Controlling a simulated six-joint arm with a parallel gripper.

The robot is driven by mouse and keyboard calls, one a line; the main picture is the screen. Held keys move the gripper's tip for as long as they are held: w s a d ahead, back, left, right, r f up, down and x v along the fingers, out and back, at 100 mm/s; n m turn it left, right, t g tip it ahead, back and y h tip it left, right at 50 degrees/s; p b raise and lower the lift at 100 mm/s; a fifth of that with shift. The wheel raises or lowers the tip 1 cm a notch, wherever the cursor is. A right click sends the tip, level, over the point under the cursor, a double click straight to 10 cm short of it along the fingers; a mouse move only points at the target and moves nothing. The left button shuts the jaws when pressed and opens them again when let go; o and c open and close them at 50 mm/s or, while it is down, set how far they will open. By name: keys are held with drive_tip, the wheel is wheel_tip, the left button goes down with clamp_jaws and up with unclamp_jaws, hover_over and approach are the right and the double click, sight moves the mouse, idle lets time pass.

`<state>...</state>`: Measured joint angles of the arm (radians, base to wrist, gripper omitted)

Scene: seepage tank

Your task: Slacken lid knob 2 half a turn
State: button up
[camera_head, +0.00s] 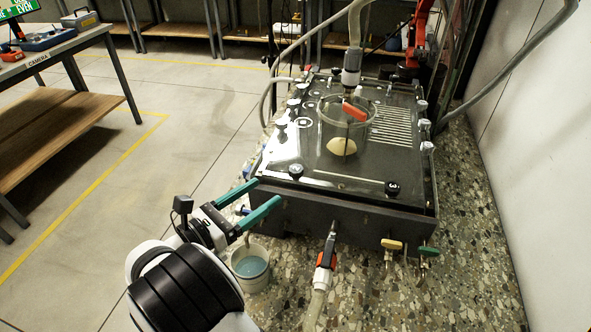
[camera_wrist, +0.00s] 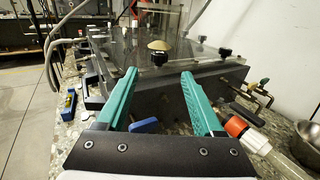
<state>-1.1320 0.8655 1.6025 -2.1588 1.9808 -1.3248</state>
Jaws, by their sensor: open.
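The dark seepage tank (camera_head: 330,222) has a clear lid (camera_head: 270,160) with black knobs at its front corners. The front-left knob (camera_head: 296,170) has a pale mark that I cannot read surely; it may be knob 2. The front-right knob (camera_head: 393,188) seems to be marked 3. My gripper (camera_head: 266,191) is open and empty, its teal fingers just short of the front-left corner. In the wrist view, the front-left knob (camera_wrist: 160,58) stands beyond the gap between the fingertips (camera_wrist: 160,73), apart from them. The front-right knob (camera_wrist: 225,53) is farther right.
A bucket of bluish liquid (camera_head: 250,268) stands below my gripper. A hose with an orange-and-white fitting (camera_head: 325,262) and yellow-handled (camera_head: 391,244) and green-handled (camera_head: 428,251) valves jut from the tank's front. A glass cylinder (camera_head: 346,118) stands on the lid.

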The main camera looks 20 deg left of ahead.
sight(291, 174)
drive_tip(key=x, duration=1)
drive_tip(key=shift+w+d, duration=0.1)
drive_tip(key=shift+w, duration=0.2)
drive_tip(key=shift+c, duration=0.3)
